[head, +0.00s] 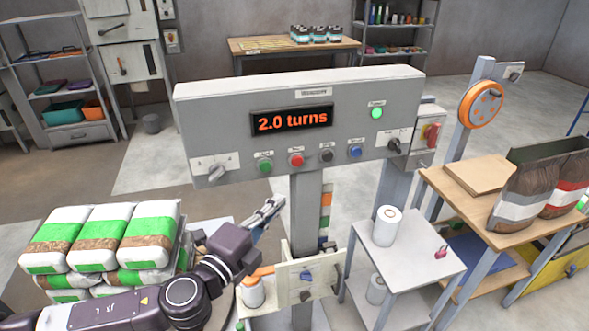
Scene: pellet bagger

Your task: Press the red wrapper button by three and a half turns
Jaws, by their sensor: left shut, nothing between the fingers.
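The grey control panel (220,115) fills the middle of the head view. Its display (291,120) reads "2.0 turns" in orange. My left gripper (276,203) is shut and empty. It shows below the panel, left of the post, and appears apart from the red button. My right gripper is not in view.
A pallet stack of green and white bags (150,235) stands at left. A small white table (425,262) with a film roll (387,226) stands at right.

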